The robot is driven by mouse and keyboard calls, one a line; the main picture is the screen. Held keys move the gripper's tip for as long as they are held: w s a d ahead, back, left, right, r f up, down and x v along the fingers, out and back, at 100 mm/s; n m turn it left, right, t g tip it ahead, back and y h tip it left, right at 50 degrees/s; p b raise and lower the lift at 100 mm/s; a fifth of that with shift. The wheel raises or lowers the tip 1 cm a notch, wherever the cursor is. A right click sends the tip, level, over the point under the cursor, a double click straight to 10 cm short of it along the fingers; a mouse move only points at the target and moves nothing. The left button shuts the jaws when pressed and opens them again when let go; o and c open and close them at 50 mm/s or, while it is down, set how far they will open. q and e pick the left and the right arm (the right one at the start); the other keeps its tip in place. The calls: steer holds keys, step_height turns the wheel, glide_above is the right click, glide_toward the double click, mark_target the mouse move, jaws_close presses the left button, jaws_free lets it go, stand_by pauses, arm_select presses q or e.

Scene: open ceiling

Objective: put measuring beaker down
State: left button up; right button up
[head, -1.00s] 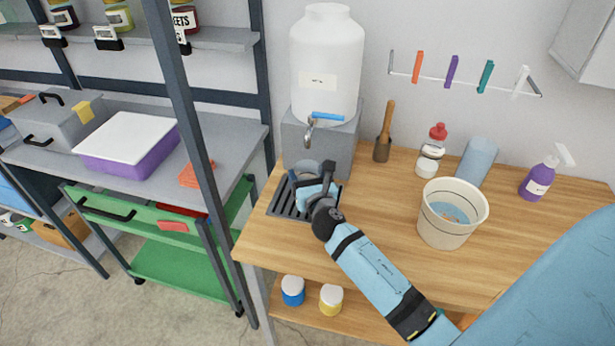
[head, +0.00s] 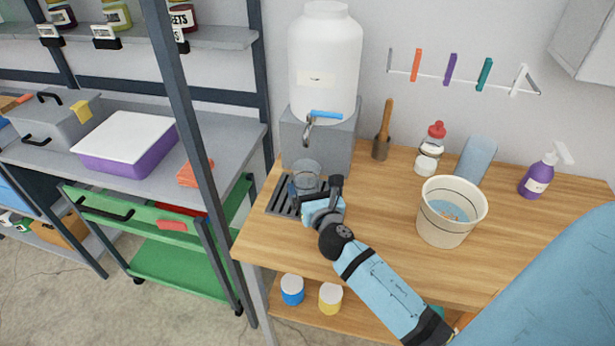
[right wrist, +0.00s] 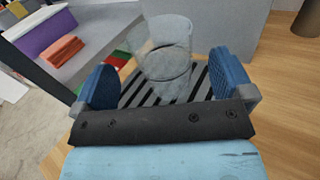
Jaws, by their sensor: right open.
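The clear measuring beaker (head: 308,176) stands upright on the black slatted drip tray (head: 281,203) below the tap (head: 310,127) of the white water container. In the right wrist view the beaker (right wrist: 165,55) stands beyond and between the blue finger pads, on the striped tray (right wrist: 133,94). My right gripper (head: 312,197) is open and just in front of the beaker, with nothing between its fingers (right wrist: 165,85). My left gripper is not in view.
A white bucket (head: 435,232) stands on the wooden counter (head: 385,205) to the right. A brush (head: 383,130), a red-capped bottle (head: 430,150) and a purple spray bottle (head: 538,177) stand along the back. A dark shelf post (head: 190,130) rises left of the counter.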

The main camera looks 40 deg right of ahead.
arm_select(q)
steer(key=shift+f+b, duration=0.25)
steer(key=shift+b, duration=0.05)
arm_select(e)
steer(key=v, duration=0.7)
steer(key=shift+r, duration=0.1)
steer(key=shift+w, duration=0.1)
